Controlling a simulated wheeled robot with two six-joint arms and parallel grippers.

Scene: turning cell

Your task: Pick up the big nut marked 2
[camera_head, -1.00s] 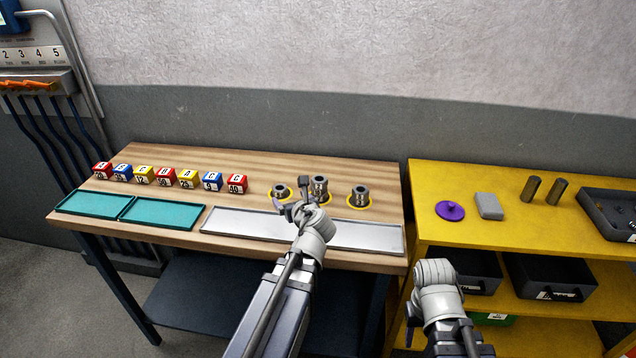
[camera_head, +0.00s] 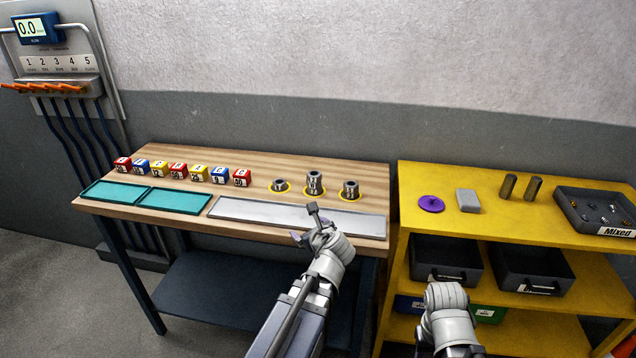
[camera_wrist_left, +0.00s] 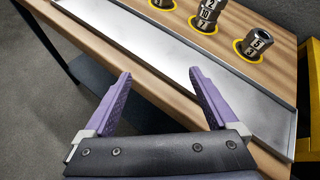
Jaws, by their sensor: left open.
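The big nut marked 2 (camera_wrist_left: 209,4) is a grey metal nut at the top of the middle stack, cut by the top edge of the left wrist view. Nuts marked 10 (camera_wrist_left: 205,14) and 7 (camera_wrist_left: 202,24) are under it. The same stack shows in the head view (camera_head: 315,183), upright in a yellow ring on the wooden bench. My left gripper (camera_head: 306,222) is open and empty, on the near side of the stack by the metal tray. Its purple fingers (camera_wrist_left: 160,78) are apart and touch no nut. My right gripper does not show.
Another stack, marked 5 and 3 (camera_wrist_left: 256,43), stands to the right, and a low nut (camera_head: 279,185) to the left. The long metal tray (camera_head: 250,212) lies in front. Colored blocks (camera_head: 178,170) and teal trays (camera_head: 173,201) are farther left. A yellow shelf (camera_head: 510,222) stands right.

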